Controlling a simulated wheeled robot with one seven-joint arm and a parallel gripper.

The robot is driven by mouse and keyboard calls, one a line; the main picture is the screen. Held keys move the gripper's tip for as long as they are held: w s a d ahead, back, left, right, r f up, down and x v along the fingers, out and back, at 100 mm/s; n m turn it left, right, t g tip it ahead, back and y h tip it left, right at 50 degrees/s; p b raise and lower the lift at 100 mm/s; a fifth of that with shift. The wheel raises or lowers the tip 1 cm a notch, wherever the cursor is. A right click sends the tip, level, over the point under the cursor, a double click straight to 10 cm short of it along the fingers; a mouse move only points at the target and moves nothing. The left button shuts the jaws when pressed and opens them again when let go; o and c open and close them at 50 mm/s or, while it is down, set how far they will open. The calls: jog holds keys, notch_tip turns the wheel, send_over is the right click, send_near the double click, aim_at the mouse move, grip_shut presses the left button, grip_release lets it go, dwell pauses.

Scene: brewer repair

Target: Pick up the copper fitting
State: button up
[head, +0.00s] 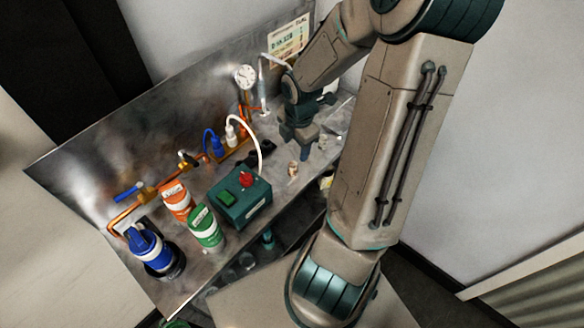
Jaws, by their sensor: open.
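A small tan-and-copper piece (293,169), which looks like the copper fitting, stands upright on the metal bench near its front edge. My gripper (304,150) points down above the bench, just behind and slightly right of this piece. It is open, and nothing shows between its fingers. The fingertips are small and dark here, so their exact gap to the piece cannot be told.
A green box (240,202) with a red knob stands left of the piece. Orange (177,200) and green (205,227) canisters and a blue torch (150,250) are further left. Copper pipework and a gauge (245,78) line the back.

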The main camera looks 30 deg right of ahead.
aim_at(294, 165)
jog(key=f+b, duration=0.1)
jog(key=f, duration=0.2)
jog(key=f+b, duration=0.1)
jog(key=f, duration=0.3)
jog(key=w+f+b, duration=0.1)
jog(key=f, duration=0.3)
jog(key=shift+a+f, duration=0.1)
jog(key=shift+a, duration=0.05)
jog(key=c, duration=1.1)
